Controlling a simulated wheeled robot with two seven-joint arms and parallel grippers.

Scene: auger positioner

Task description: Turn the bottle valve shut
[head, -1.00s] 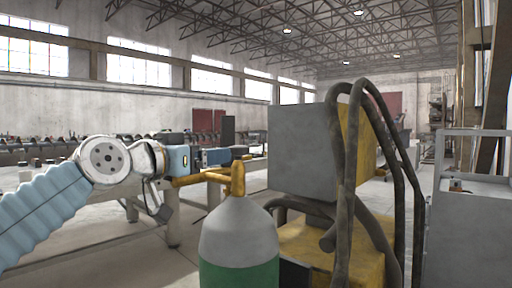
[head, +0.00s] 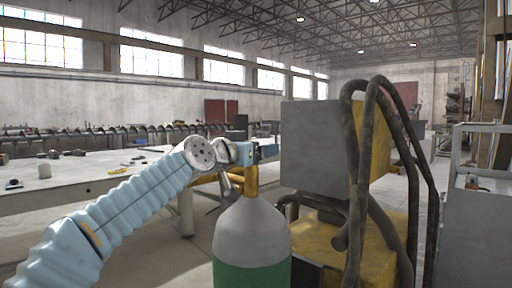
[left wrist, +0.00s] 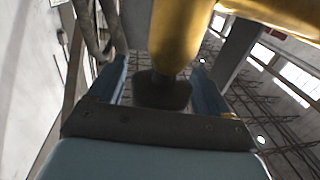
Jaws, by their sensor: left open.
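The gas bottle (head: 250,235) stands upright in the head view, with a grey shoulder and green body. Its yellow valve (head: 250,180) is on top, partly hidden by my left arm. My left gripper (head: 268,151) is at the top of the valve. In the left wrist view my left gripper (left wrist: 160,70) is open, with one blue finger on each side of a dark knob (left wrist: 162,92) at the end of the yellow valve body (left wrist: 180,35). I cannot tell whether the fingers touch the knob. My right gripper is not in view.
A grey and yellow machine (head: 315,150) with thick dark hoses (head: 362,180) stands close to the right of the bottle. A long workbench (head: 90,190) with small items is at left. A grey cabinet (head: 480,220) is at far right.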

